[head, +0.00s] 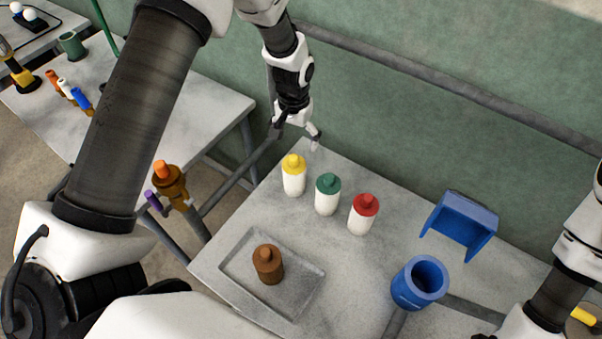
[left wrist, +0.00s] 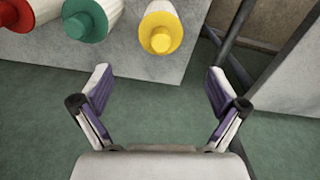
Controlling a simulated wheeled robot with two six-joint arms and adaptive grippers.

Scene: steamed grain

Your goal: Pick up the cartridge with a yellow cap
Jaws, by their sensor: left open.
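The white cartridge with a yellow cap (head: 294,175) stands upright on the grey table, the leftmost of a row of three. In the left wrist view its yellow cap (left wrist: 161,32) shows at the top, ahead of and apart from the fingers. My left gripper (head: 297,138) is open and empty, above and behind the yellow-capped cartridge near the table's far corner; its two spread fingers (left wrist: 158,95) show in the left wrist view. My right arm shows at the right edge of the head view, but its gripper fingers are not seen.
Green-capped (head: 327,194) and red-capped (head: 363,214) cartridges stand close to the right. A brown bottle (head: 268,264) stands in a shallow grey tray (head: 312,293). A blue cup (head: 419,283) and a blue holder (head: 460,226) are at right. A green wall runs behind.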

